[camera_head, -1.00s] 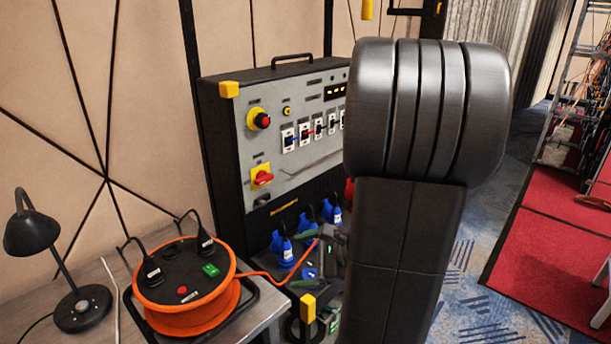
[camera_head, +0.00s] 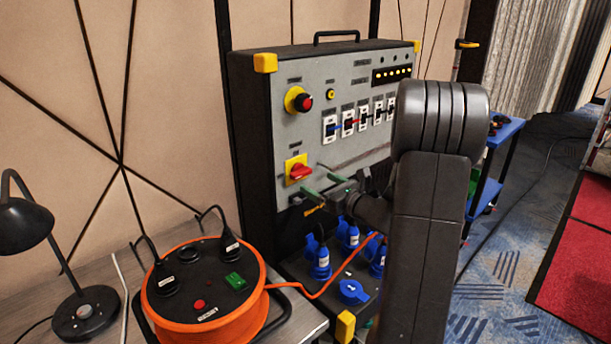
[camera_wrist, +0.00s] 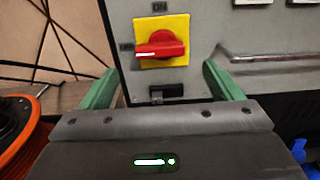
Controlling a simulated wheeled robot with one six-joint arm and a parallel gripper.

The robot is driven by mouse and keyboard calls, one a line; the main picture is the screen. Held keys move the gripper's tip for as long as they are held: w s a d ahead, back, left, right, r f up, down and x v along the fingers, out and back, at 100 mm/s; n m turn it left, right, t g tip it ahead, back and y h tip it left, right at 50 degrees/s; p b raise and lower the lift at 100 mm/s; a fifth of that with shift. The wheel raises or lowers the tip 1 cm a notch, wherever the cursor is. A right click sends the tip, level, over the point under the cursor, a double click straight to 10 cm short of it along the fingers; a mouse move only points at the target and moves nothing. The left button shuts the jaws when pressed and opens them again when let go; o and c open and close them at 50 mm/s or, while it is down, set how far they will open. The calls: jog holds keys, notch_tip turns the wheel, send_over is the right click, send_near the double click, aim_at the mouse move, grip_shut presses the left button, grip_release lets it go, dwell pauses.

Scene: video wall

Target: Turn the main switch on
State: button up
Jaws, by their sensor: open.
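The main switch, a red rotary handle (camera_head: 300,172) on a yellow plate, is on the lower left of the grey power panel (camera_head: 345,140). In the wrist view the red handle (camera_wrist: 160,50) lies roughly horizontal, with a white mark at its left end. My gripper (camera_head: 321,189) is open, its green fingers just below and right of the switch in the head view. In the wrist view the open fingers (camera_wrist: 160,85) stand wide on either side, below the handle. They are empty and do not appear to touch it.
A red emergency button (camera_head: 304,103) sits above the switch, with several breakers (camera_head: 362,119) to its right. Blue sockets (camera_head: 350,235) are below. An orange cable reel (camera_head: 215,325) and a black lamp (camera_head: 85,312) stand on the table at left.

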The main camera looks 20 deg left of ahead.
aim_at(304, 175)
jog(key=x, duration=0.7)
jog(key=shift+p, duration=0.3)
jog(key=c, duration=1)
